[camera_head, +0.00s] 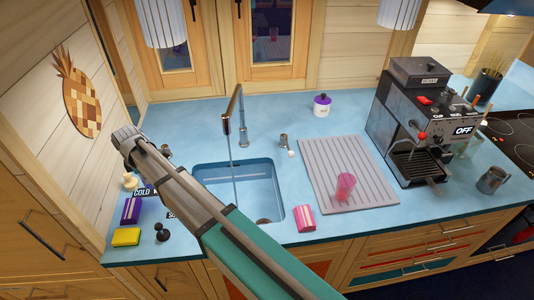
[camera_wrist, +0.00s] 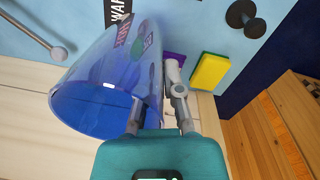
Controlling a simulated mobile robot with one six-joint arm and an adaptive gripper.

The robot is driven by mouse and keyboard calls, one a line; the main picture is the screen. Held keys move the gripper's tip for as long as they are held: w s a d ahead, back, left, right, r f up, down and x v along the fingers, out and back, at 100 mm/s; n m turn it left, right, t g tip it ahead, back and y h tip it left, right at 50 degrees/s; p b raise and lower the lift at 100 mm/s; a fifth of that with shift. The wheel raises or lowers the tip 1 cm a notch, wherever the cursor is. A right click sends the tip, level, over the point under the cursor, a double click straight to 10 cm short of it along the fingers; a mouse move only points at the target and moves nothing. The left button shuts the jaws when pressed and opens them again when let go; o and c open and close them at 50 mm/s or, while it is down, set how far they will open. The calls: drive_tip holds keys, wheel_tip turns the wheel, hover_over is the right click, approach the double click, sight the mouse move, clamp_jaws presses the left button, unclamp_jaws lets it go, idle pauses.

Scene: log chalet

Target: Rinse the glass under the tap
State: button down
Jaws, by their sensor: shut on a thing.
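A clear blue glass (camera_wrist: 95,80) fills much of the wrist view, tilted, with its wide mouth toward the lower left. My gripper (camera_wrist: 157,95) is shut on it near the glass's right side; one finger shows through or inside the glass, and I cannot tell which. In the head view my arm hides the glass and the fingers. The tap (camera_head: 227,124) stands at the back of the sink, and a thin stream of water (camera_head: 232,165) falls from it into the blue sink (camera_head: 262,185). The glass is not visible at the stream.
A pink glass (camera_head: 345,187) stands on the ridged drying mat (camera_head: 330,160) right of the sink. A pink striped block (camera_head: 304,219) is at the front. A yellow sponge (camera_head: 126,237) and a black knobbed thing (camera_head: 162,232) lie left. A coffee machine (camera_head: 415,120) stands right.

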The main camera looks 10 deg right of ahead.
drive_tip(key=shift+r+p, duration=0.8)
drive_tip(key=shift+r, duration=0.5)
drive_tip(key=shift+f+b, duration=0.9)
drive_tip(key=shift+f, duration=0.05)
drive_tip(key=shift+s, duration=0.2)
